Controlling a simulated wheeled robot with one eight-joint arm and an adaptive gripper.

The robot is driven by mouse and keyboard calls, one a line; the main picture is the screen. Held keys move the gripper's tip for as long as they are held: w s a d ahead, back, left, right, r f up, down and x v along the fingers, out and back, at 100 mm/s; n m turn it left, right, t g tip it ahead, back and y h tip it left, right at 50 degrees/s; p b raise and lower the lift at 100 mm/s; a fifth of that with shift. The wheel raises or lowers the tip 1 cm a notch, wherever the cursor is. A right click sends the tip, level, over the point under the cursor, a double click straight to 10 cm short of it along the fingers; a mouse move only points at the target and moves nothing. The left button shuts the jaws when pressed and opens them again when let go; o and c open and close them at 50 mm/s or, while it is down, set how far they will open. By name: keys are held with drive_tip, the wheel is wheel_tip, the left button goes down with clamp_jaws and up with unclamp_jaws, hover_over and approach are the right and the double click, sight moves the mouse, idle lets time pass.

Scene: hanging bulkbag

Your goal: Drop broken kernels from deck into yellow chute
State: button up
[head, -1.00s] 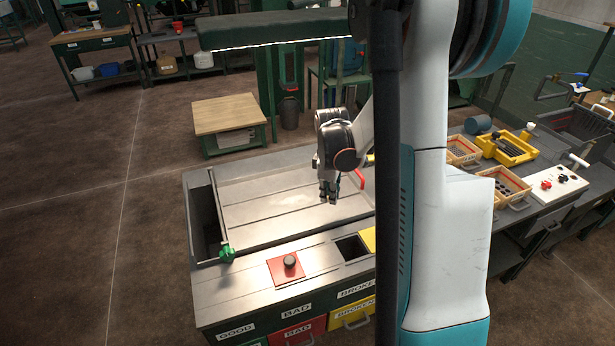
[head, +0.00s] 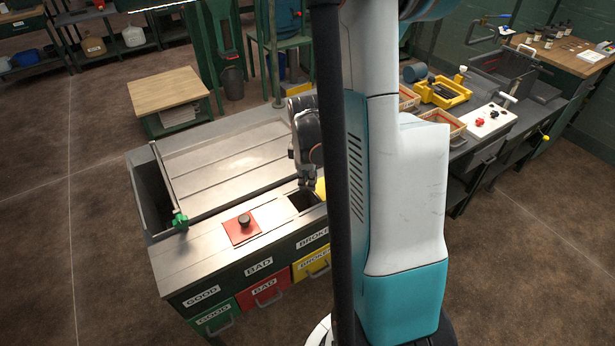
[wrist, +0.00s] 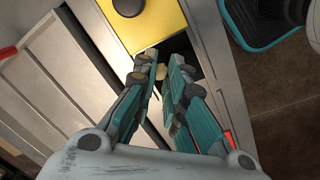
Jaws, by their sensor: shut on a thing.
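My gripper (head: 307,184) is over the dark open square of the broken chute (head: 300,203), in the front ledge of the bench. In the wrist view my gripper's fingertips (wrist: 163,60) point down over that dark opening (wrist: 190,64), with the yellow lid (wrist: 153,22) slid open beside it. The fingers are closed on a small tan piece (wrist: 159,76), seemingly a broken kernel, mostly hidden between them. The metal deck (head: 215,177) lies behind, with a pale patch on it; single kernels are too small to tell.
A red lid with a black knob (head: 241,228) covers the bad chute, left of the opening. A green handle (head: 180,220) is at the deck's left corner. Labelled drawers, including a red one (head: 264,292), are below. A wooden-topped stand (head: 168,90) stands behind.

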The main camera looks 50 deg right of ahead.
drive_tip(key=shift+f+b, duration=0.4)
drive_tip(key=shift+f, duration=0.55)
drive_tip(key=o, duration=0.7)
wheel_tip(320, 180, up, 12)
drive_tip(key=a, duration=0.1)
drive_tip(key=shift+s, duration=0.3)
